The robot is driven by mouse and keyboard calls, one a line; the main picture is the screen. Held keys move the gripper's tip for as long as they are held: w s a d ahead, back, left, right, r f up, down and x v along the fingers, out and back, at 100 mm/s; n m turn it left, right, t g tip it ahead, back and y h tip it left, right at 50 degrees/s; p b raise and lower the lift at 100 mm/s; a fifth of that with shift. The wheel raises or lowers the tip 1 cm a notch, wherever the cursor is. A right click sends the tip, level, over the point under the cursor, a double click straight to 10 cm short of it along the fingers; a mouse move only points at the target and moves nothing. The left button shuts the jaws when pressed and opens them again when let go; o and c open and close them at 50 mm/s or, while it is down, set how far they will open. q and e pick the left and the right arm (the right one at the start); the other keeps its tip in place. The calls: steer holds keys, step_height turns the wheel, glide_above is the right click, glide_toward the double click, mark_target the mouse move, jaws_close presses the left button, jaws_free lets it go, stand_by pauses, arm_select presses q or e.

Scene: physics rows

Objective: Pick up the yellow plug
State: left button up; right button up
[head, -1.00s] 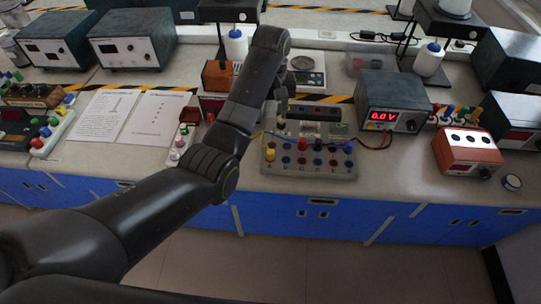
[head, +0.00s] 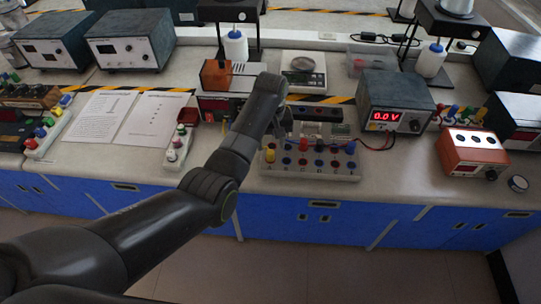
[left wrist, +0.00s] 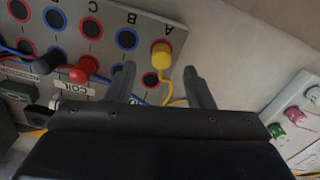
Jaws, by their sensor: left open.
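The yellow plug (head: 270,155) stands in the front left socket of the grey socket board (head: 340,174). In the left wrist view the yellow plug (left wrist: 161,54) has a yellow lead and sits upright by the letter A end of the board (left wrist: 165,24). My left gripper (left wrist: 160,72) is open and empty. Its two fingertips lie on either side of the plug's line, with the plug just past them; contact cannot be seen. In the head view the left gripper (head: 282,131) is just behind and above the plug, partly hidden by my wrist. My right gripper is not in view.
A red plug (left wrist: 86,68) and a black plug (left wrist: 48,61) stand on the board near the left finger. A blue plug (head: 350,147) is at its right end. A white plug strip (head: 178,150) stands left of the board. A power supply (head: 397,97) reads 0.0 V.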

mark_target(270, 152)
arm_select(q)
steer(key=shift+s+f, duration=0.1)
steer(key=shift+f, duration=2.25)
steer(key=shift+c, duration=0.3)
jaws_close()
